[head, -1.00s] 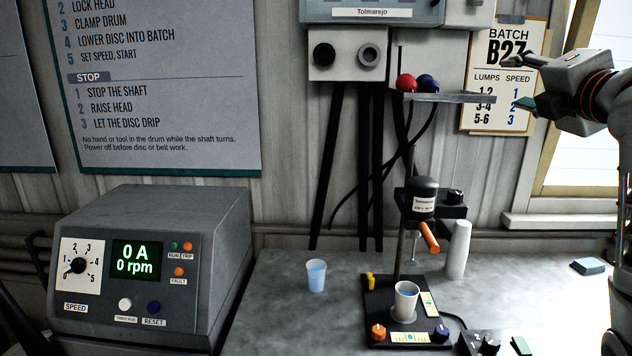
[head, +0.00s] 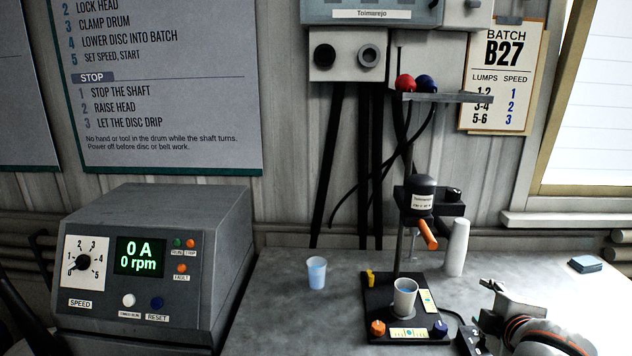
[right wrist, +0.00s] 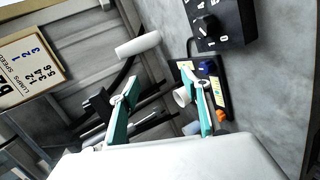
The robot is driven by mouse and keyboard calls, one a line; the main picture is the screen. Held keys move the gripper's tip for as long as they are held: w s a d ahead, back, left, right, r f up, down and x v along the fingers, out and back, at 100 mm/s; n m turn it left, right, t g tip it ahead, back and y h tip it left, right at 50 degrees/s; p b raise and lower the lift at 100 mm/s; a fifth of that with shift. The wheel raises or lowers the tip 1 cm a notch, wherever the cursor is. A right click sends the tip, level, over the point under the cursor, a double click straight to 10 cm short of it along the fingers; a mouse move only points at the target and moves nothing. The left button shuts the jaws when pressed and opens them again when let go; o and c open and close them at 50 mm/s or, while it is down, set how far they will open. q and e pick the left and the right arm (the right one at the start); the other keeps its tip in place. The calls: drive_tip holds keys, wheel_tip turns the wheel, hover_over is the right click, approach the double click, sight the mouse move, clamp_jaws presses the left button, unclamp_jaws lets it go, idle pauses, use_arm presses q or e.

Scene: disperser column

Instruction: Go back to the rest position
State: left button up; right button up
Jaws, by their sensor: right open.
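My right gripper (head: 490,308) is low at the lower right in the head view, over the front right of the bench, with its arm coming in from the bottom right. In the right wrist view its two teal fingers (right wrist: 160,80) stand wide apart with nothing held between them. My left gripper is out of view. The disperser (head: 424,196) stands upright on its black base, left of my gripper. A cup (head: 405,297) stands on that base under the disperser head.
A dark control box with a knob (right wrist: 222,22) is close to my right gripper. A white cup stack (head: 456,248) stands behind it, and a blue cup (head: 316,273) left of the base. The grey drive unit (head: 140,262) reads 0 A, 0 rpm. A small blue pad (head: 585,264) lies far right.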

drive_tip(key=s+d+f+m+g+h, duration=0.2)
drive_tip(key=s+f+m+g, duration=0.4)
drive_tip(key=s+f, duration=1.7)
drive_tip(key=a+f+m+t+y, duration=0.4)
drive_tip(key=a+f+y, duration=0.2)
drive_tip(key=a+f, duration=0.8)
drive_tip(key=shift+s+y, duration=0.35)
drive_tip(key=shift+y, duration=0.05)
drive_tip(key=shift+a, duration=0.1)
